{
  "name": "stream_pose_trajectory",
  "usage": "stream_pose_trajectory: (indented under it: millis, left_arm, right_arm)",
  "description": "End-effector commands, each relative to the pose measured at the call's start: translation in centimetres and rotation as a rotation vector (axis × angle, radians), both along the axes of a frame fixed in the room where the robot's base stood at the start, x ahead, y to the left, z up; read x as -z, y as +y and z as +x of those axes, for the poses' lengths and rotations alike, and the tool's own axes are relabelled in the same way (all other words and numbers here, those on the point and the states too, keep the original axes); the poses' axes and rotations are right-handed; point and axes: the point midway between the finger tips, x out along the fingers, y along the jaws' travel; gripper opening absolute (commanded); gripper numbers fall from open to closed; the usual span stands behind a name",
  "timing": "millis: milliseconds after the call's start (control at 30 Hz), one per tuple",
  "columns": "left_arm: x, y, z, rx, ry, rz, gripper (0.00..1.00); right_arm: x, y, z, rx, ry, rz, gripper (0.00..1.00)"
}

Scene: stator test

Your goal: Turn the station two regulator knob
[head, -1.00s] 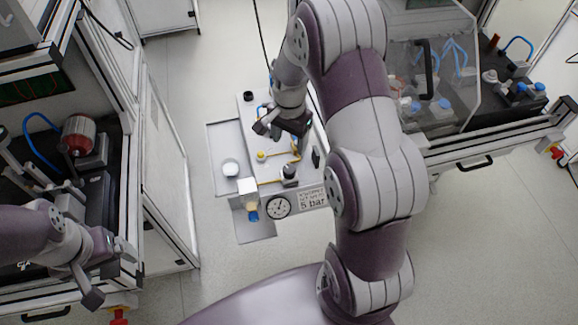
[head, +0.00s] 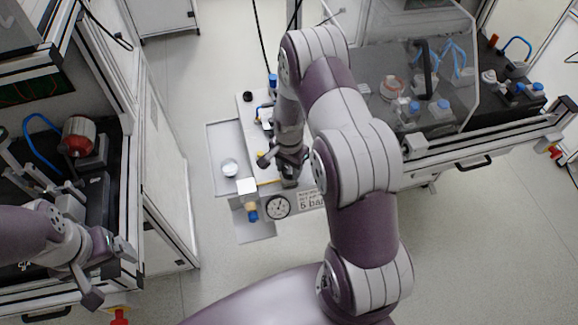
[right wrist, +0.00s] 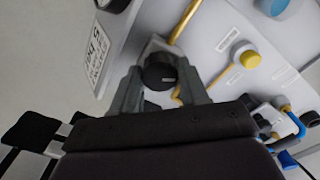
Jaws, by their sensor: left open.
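The black regulator knob (right wrist: 158,72) sits between the two fingertips of my right gripper (right wrist: 158,80) in the right wrist view. The fingers stand on either side of it, very close, and I cannot tell whether they touch it. In the head view my right gripper (head: 284,162) is low over the front of the white panel (head: 222,143) and mostly hides the knob. A round gauge (head: 278,207) and a "5 bar" label (head: 311,200) are at the panel's front edge. My left gripper (head: 110,275) is open and empty, far left.
A white block with a blue-ended fitting (head: 252,214) is left of the gauge. Benches stand on both sides, the right one with a clear guard (head: 440,60).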

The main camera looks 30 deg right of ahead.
Motion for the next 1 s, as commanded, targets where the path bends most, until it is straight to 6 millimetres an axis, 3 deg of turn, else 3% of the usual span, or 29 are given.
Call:
stream_pose_trajectory:
  millis: [33,100,267,533,833,867,900,933,1000]
  left_arm:
    - [0.0,0.0,0.0,0.0,0.0,0.0,0.88]
    - [0.0,0.0,0.0,0.0,0.0,0.0,0.88]
    - [-0.23,0.0,0.0,0.0,0.0,0.0,0.88]
    - [-0.86,0.0,0.0,0.0,0.0,0.0,0.88]
    - [-0.82,0.0,0.0,0.0,0.0,0.0,0.88]
    - [-0.82,0.0,0.0,0.0,0.0,0.0,0.88]
    - [-0.82,0.0,0.0,0.0,0.0,0.0,0.88]
    - [-0.82,0.0,0.0,0.0,0.0,0.0,0.88]
    - [-0.82,0.0,0.0,0.0,0.0,0.0,0.88]
  right_arm:
    - [-0.01,0.0,0.0,0.0,0.0,0.0,0.26]
    - [-0.02,0.0,0.0,0.0,0.0,0.0,0.09]
    - [-0.14,0.0,0.02,-0.054,0.0,0.0,0.09]
    - [-0.11,0.02,0.07,-0.409,0.001,-0.001,0.09]
    - [-0.07,0.02,0.09,-0.438,0.001,-0.001,0.09]
    - [-0.07,0.02,0.09,-0.438,0.001,-0.001,0.46]
    - [-0.07,0.02,0.09,-0.438,0.001,-0.001,0.59]
    - [-0.07,0.02,0.09,-0.438,0.001,-0.001,0.65]
    - [-0.06,0.02,0.08,-0.437,0.001,-0.001,0.65]
